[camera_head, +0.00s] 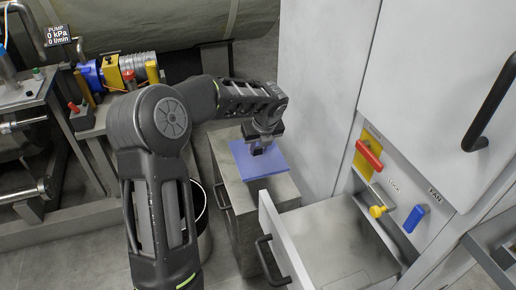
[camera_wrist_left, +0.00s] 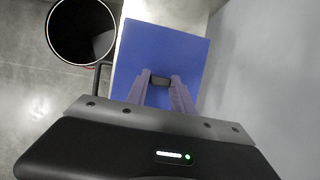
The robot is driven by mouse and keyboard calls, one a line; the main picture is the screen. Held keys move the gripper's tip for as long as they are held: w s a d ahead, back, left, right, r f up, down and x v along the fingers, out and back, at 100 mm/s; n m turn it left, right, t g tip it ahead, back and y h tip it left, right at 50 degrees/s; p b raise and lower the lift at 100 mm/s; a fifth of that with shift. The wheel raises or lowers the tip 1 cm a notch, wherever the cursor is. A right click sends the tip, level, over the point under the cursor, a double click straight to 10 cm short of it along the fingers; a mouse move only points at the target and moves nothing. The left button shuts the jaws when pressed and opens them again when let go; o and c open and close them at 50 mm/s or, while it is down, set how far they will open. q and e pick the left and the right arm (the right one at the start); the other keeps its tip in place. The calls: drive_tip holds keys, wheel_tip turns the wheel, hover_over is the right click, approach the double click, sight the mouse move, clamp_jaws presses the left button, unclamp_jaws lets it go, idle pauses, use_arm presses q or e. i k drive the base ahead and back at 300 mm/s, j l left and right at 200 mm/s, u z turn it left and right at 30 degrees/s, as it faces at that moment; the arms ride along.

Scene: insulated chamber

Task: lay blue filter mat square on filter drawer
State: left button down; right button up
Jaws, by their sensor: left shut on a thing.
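The blue filter mat (camera_head: 263,161) is a flat blue square over the top of a small grey cabinet, left of the drawer. My left gripper (camera_head: 257,150) is above it, pointing down. In the left wrist view the mat (camera_wrist_left: 185,55) fills the middle, and my left gripper (camera_wrist_left: 160,82) is shut on a small dark grip on the mat. I cannot tell whether the mat still touches the cabinet top. The filter drawer (camera_head: 335,242) is pulled open at the lower right, with a bare grey floor. My right gripper is not in view.
The small grey cabinet (camera_head: 241,198) stands beside the open drawer. A round bin (camera_wrist_left: 82,30) stands left of it. The chamber front has a red lever (camera_head: 370,153), a yellow knob (camera_head: 377,211) and a blue switch (camera_head: 414,218). A pump bench (camera_head: 85,120) is at the left.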

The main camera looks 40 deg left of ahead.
sight(331, 236)
drive_tip(key=k+j, duration=0.8)
